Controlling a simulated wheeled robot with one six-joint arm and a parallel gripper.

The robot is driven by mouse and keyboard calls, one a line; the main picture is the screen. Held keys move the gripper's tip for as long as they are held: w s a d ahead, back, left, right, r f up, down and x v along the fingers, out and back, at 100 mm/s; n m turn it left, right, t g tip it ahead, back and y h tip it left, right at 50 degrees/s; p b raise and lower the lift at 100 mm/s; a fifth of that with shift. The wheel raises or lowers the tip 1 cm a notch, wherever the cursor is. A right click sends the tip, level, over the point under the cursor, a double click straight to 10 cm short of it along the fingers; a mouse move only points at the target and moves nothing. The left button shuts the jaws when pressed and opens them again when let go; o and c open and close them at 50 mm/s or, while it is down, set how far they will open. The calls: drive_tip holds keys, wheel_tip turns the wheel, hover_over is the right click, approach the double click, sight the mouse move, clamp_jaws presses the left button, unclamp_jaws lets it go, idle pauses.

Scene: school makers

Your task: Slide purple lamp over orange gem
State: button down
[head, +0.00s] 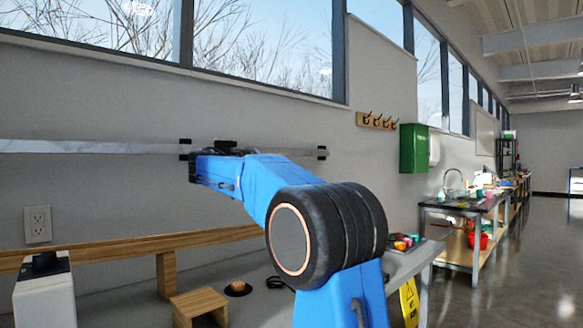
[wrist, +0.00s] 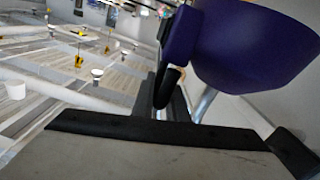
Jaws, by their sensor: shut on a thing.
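The purple lamp (wrist: 245,45) fills the upper right of the wrist view, very close to the camera and tilted, with part of it cut off by the frame edge. My gripper (wrist: 168,88) shows in the wrist view as dark fingers against the lamp's near side, shut on it. The exact grip point is partly hidden. In the head view my blue arm reaches up and left, and neither the lamp nor the gripper's fingers can be made out there. I cannot make out the orange gem for sure in either view.
A grey table (head: 407,262) stands below my arm, with small coloured items (head: 403,243) at its right. A wooden block (head: 200,304), a small brown round thing (head: 238,288) and a white device (head: 45,290) are at lower left. A yellow sign (head: 409,301) stands beside the table.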

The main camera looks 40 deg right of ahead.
drive_tip(key=a, duration=0.8)
drive_tip(key=shift+s, duration=0.4)
drive_tip(key=shift+f, duration=0.1)
drive_tip(key=c, duration=1.8)
unclamp_jaws()
drive_tip(key=shift+s, duration=0.1)
drive_tip(key=a, duration=1.1)
drive_tip(key=s+a, duration=0.1)
drive_tip(key=a, duration=0.5)
drive_tip(key=shift+s+a, duration=0.1)
drive_tip(key=shift+a, duration=0.1)
